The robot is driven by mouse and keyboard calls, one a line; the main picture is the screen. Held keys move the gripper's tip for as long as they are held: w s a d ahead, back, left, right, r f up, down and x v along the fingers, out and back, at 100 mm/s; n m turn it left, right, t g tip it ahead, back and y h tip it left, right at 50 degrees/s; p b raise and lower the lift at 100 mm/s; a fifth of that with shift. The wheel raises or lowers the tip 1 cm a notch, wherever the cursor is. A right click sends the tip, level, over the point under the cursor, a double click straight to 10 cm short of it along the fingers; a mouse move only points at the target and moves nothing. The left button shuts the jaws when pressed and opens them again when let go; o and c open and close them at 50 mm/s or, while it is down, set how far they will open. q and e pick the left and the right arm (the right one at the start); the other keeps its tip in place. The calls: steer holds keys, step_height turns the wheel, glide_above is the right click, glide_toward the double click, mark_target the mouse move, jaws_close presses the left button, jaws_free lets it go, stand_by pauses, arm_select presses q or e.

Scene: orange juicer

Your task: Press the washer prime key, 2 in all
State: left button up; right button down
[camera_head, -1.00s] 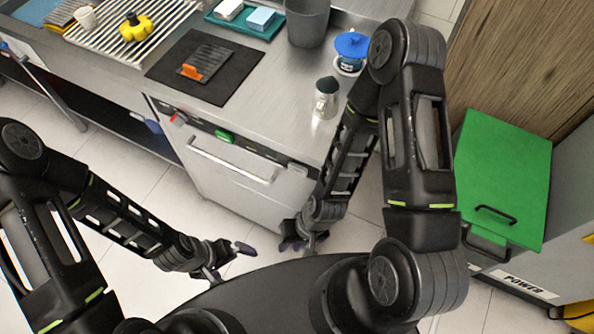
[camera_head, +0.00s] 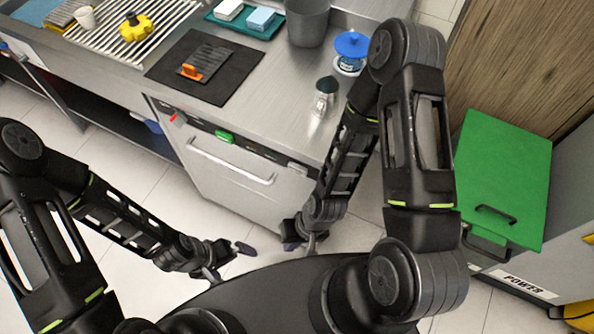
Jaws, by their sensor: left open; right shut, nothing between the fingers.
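The washer (camera_head: 225,182) is a silver machine built in under the steel counter, with a bar handle across its front. Its top strip carries a red key (camera_head: 178,118) at the left, a green key (camera_head: 224,137) near the middle and a pale grey key (camera_head: 297,168) at the right. I cannot read which is the prime key. My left gripper (camera_head: 229,262) is open and empty, low in front of the washer. My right gripper (camera_head: 300,244) is shut and empty, below the washer's right end. Both grippers are apart from the keys.
A green-lidded box (camera_head: 505,170) stands at the right. Tiled floor lies before the washer.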

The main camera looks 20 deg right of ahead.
stand_by(0.9)
arm_select(q)
steer(key=b+x, duration=0.2)
steer(key=a+b+x, duration=0.1)
steer(key=b+x, duration=0.1)
steer(key=shift+w+f, duration=0.1)
steer(key=shift+f, duration=0.1)
steer(key=shift+d+r, duration=0.1)
steer(key=shift+r, duration=0.15)
steer(key=shift+c, duration=0.3)
